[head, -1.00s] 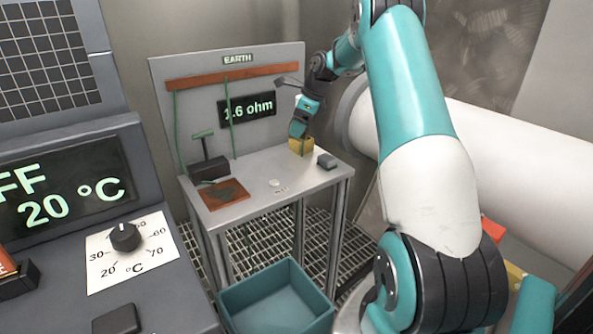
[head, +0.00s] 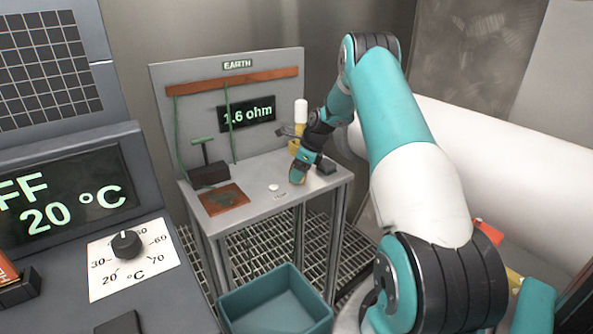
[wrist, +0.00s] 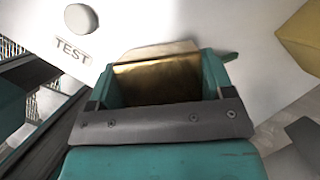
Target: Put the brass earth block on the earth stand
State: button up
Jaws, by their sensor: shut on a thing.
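My gripper (head: 298,176) is shut on the brass earth block (wrist: 160,78), which sits between the teal fingers in the wrist view. The block is low over the right front part of the grey earth stand (head: 250,207); I cannot tell whether it touches the top. The stand has an upright panel marked EARTH and a display reading 1.6 ohm. A square brown plate (head: 223,199) with a dark patch lies at its left front. A round TEST button (head: 273,188) is left of my gripper and shows in the wrist view (wrist: 81,19).
A yellow block (wrist: 302,38) stands behind my gripper, near a white cylinder (head: 301,111). A small dark block (head: 327,165) is to the right. A dark clamp with a green handle (head: 209,172) stands at the left. A teal bin (head: 275,306) is below the front.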

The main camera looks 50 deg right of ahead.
jog(key=shift+f, duration=0.1)
jog(key=o, duration=1.2)
